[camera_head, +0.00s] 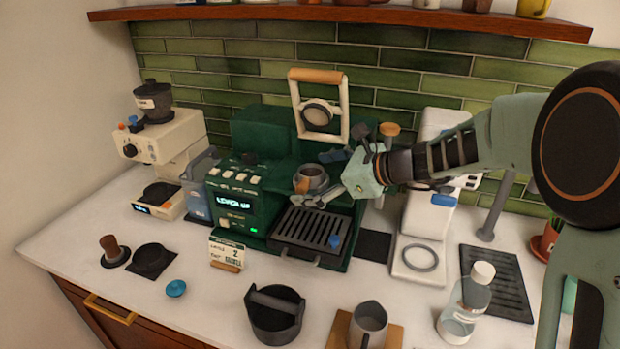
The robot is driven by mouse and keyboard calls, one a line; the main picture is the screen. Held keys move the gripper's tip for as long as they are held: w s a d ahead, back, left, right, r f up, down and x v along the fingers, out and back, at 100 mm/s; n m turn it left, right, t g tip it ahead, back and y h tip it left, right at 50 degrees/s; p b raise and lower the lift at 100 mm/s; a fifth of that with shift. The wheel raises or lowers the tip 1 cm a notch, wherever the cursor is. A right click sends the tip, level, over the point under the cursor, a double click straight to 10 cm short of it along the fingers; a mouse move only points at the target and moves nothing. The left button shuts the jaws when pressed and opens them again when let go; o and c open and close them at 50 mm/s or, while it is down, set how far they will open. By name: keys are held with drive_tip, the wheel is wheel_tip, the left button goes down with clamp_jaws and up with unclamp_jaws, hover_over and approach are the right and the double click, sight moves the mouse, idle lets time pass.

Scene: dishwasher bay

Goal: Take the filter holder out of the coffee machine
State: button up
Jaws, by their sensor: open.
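The coffee machine (262,132) is dark green, with a lit display reading "LEVER UP". Its cream lever frame (344,108) with a wooden bar stands raised. The filter holder (311,179) appears as a round, brownish metal cup in the middle of the machine, above the drip tray. My gripper (330,178) comes from the right and is open, with its fingers close to the right side of the cup. I cannot tell whether they touch it. The holder's handle is not clearly distinguishable near my gripper.
A slotted drip tray (310,228) lies below, with a small blue item on it. A cream grinder (168,140) stands left. A black knock box (275,312), a metal jug (369,322) and a clear bottle (465,305) stand in front. A white machine (424,213) stands right.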

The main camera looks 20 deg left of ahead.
drive_tip(key=shift+c, duration=0.6)
drive_tip(key=c, duration=1)
drive_tip(key=shift+c, duration=0.4)
drive_tip(key=shift+r, duration=0.15)
